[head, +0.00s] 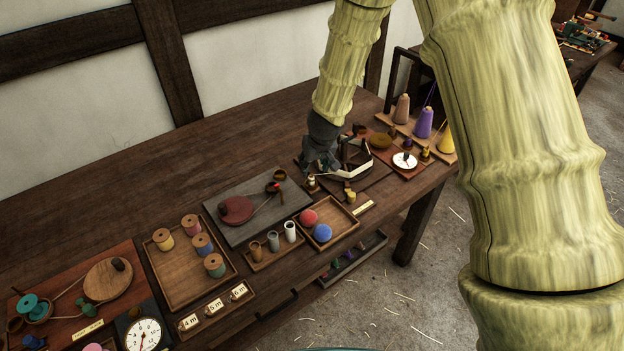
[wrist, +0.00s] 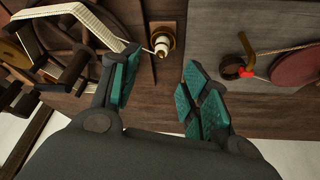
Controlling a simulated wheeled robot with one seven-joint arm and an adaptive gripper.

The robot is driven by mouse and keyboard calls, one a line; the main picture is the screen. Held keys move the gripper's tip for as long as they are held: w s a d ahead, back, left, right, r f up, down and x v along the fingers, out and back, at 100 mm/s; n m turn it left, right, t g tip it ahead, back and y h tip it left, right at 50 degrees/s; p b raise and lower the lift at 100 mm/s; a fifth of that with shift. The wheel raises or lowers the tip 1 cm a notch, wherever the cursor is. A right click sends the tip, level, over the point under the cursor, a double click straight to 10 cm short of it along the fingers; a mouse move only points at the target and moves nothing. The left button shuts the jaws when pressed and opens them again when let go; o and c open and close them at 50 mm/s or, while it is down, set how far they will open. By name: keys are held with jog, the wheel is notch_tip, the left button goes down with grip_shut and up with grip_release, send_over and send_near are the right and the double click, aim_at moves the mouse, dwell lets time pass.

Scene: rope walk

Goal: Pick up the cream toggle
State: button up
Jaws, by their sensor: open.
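A small cream piece with darker bands, which looks like the cream toggle (wrist: 162,43), stands on a small wooden block in the wrist view. It also shows small in the head view (head: 312,184), just beside and below my gripper (head: 321,163). In the wrist view my gripper (wrist: 161,68) is open, with its teal pads apart and nothing between them. The toggle lies just beyond the fingertips, roughly in line with the gap. I see no contact.
A dark winder wrapped in cream tape (wrist: 80,14) stands close left of the fingers. A grey board (wrist: 225,50) with a red disc (wrist: 298,66) lies to the right. In the head view, a tray (head: 345,222) with red and blue balls and a rack of small cylinders (head: 273,252) stand nearby.

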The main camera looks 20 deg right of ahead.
aim_at(311, 177)
jog(key=x, duration=0.2)
jog(key=shift+w+f, duration=0.25)
jog(key=shift+f, duration=0.05)
jog(key=shift+s, duration=0.2)
jog(key=shift+p+x, duration=0.95)
jog(key=shift+x, duration=1.6)
jog(key=shift+s+f, duration=0.1)
jog(key=shift+s, duration=0.1)
jog(key=c, duration=0.9)
